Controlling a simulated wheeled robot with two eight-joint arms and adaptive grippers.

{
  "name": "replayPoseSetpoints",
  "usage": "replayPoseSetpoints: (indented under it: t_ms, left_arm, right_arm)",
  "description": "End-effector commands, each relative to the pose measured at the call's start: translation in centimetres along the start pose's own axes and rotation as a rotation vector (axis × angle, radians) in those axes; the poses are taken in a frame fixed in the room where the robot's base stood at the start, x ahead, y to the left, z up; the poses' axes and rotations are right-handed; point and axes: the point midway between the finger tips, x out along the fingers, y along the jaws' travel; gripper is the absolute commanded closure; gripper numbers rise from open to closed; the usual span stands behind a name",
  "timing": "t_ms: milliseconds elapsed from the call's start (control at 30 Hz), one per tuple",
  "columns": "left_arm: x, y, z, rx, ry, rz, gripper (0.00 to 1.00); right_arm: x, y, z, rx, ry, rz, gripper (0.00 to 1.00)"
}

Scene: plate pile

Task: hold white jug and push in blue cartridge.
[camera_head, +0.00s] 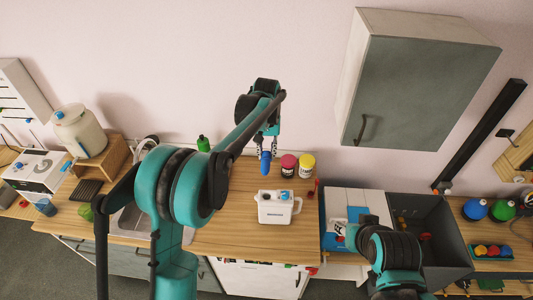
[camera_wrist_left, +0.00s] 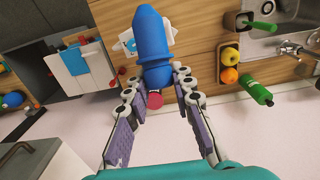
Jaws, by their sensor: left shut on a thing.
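The white jug (camera_head: 274,209) stands upright on the wooden counter in the head view, its handle to the right. My left gripper (camera_head: 267,146) is above and behind the jug, shut on the blue cartridge (camera_head: 266,163). The cartridge hangs below the fingers, apart from the jug. In the left wrist view, the cartridge (camera_wrist_left: 153,38) sits between the fingertips (camera_wrist_left: 160,78) and covers much of the jug (camera_wrist_left: 125,46). My right arm is at the lower right in the head view, its gripper (camera_head: 345,231) beside the open crate; its fingers are too unclear to judge.
Jars with a red lid (camera_head: 288,166) and a yellow lid (camera_head: 306,166) stand behind the jug. A green bottle (camera_head: 203,144) is to the left, near the sink (camera_head: 130,222). A dark grey crate (camera_head: 446,238) is to the right.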

Motion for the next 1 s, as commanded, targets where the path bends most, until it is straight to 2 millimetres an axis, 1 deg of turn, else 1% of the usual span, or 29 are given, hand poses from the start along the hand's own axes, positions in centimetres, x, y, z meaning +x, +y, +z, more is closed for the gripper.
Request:
replayPoseSetpoints:
  t_ms: [500,600,1000]
  left_arm:
    - [-5.7,-4.6,0.0,-0.002,0.000,0.000,1.00]
    - [-6.0,-4.9,0.0,-0.001,0.000,0.000,1.00]
    - [-5.9,-4.9,0.0,0.000,0.000,0.000,1.00]
  right_arm:
    - [-2.4,0.0,-1.7,0.000,0.000,0.000,0.63]
    - [-2.4,0.0,-1.7,0.000,0.000,0.000,0.63]
    - [-2.3,0.0,-1.7,0.000,0.000,0.000,0.63]
